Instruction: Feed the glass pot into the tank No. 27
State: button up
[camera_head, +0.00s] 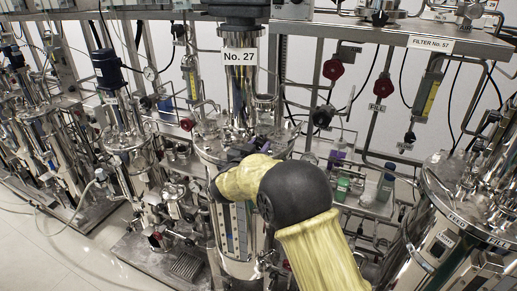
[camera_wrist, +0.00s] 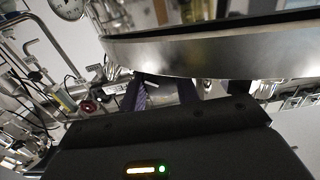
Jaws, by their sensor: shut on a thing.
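The tank No. 27 (camera_head: 238,236) is the steel vessel in the middle of the head view, with the label "No. 27" (camera_head: 239,57) on the column above it. My gripper (camera_wrist: 161,88) is at the tank's top in the head view, mostly hidden behind my yellow and black arm. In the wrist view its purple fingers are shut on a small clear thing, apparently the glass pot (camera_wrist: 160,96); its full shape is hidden. A broad curved steel rim (camera_wrist: 190,52) spans the upper wrist view, just beyond the fingers. I cannot tell whether the pot touches it.
A shelf right of the tank carries a green-filled vessel (camera_head: 343,187) and a dark bottle (camera_head: 385,186). Other steel tanks (camera_head: 125,140) stand at the left. Pipes and red valves (camera_head: 333,69) crowd the back.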

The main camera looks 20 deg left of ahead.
jog(key=m+b, duration=0.2)
jog(key=b, duration=0.1)
jog(key=shift+f+m, duration=0.15)
jog(key=shift+m, duration=0.15)
jog(key=shift+m+b, duration=1.2)
jog(key=shift+b, duration=0.05)
jog(key=shift+r, duration=0.2)
jog(key=o, duration=1)
jog(key=shift+a, duration=0.1)
jog(key=shift+s+f, duration=0.1)
jog(key=shift+s, duration=0.25)
jog(key=s+b, duration=0.1)
jog(key=s, duration=0.4)
jog(key=s+b, duration=0.1)
jog(key=s, duration=0.5)
jog(key=s+a+b, duration=0.1)
jog(key=s, duration=0.4)
jog(key=shift+s+a+b, duration=0.1)
jog(key=shift+s+b, duration=0.2)
